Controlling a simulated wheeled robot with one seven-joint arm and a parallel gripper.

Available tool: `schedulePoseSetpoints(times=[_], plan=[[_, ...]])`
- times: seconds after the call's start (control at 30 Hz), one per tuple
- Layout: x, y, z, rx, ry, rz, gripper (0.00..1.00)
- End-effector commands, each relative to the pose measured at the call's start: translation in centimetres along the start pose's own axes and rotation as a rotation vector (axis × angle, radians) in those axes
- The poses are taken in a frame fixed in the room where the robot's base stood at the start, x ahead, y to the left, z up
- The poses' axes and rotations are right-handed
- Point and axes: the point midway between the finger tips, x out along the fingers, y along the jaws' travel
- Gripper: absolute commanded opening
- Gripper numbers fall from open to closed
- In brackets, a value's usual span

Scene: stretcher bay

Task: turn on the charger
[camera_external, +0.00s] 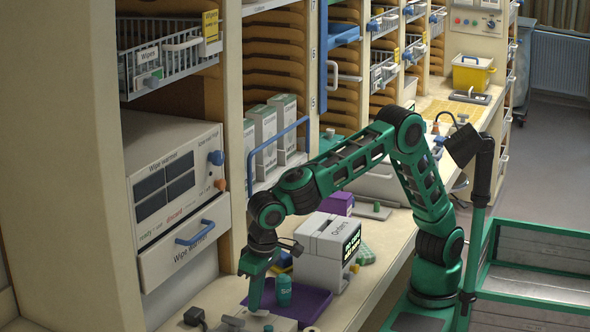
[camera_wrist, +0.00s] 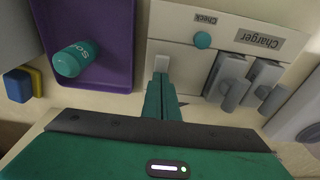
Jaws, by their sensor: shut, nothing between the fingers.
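The charger (camera_wrist: 172,28) is a cream unit with an upside-down "Charger" label in the wrist view. It has a round teal button (camera_wrist: 203,40) beside a "Check" label and two grey slotted parts with knobs (camera_wrist: 232,88) at right. A small whitish switch-like piece (camera_wrist: 161,63) sits near its left edge. My gripper (camera_wrist: 161,80) is shut and empty, its green fingertips right at this piece; I cannot tell whether they touch. In the external view my gripper (camera_external: 254,307) points down at the charger (camera_external: 276,323), which is partly cut off by the bottom edge.
A purple tray (camera_wrist: 112,20) holding a teal "Soap" bottle (camera_wrist: 76,58) lies beside the charger. Blue and yellow blocks (camera_wrist: 18,84) lie beyond it. A boxy "Orders" machine (camera_external: 318,245) stands behind on the counter. A black plug-like item (camera_external: 195,317) lies at left.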

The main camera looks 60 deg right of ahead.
Motion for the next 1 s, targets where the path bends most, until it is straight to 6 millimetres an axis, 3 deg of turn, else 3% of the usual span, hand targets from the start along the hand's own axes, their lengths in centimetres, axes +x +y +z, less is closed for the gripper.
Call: schedulePoseSetpoints(times=[0.4, 0.77, 1.0], plan=[[0.3, 0.0, 2.4, -0.017, -0.014, 0.015, 0.00], [0.2, 0.0, 2.4, -0.015, -0.013, 0.014, 0.00], [-2.0, -0.1, 2.2, -0.011, -0.009, 0.006, 0.00]])
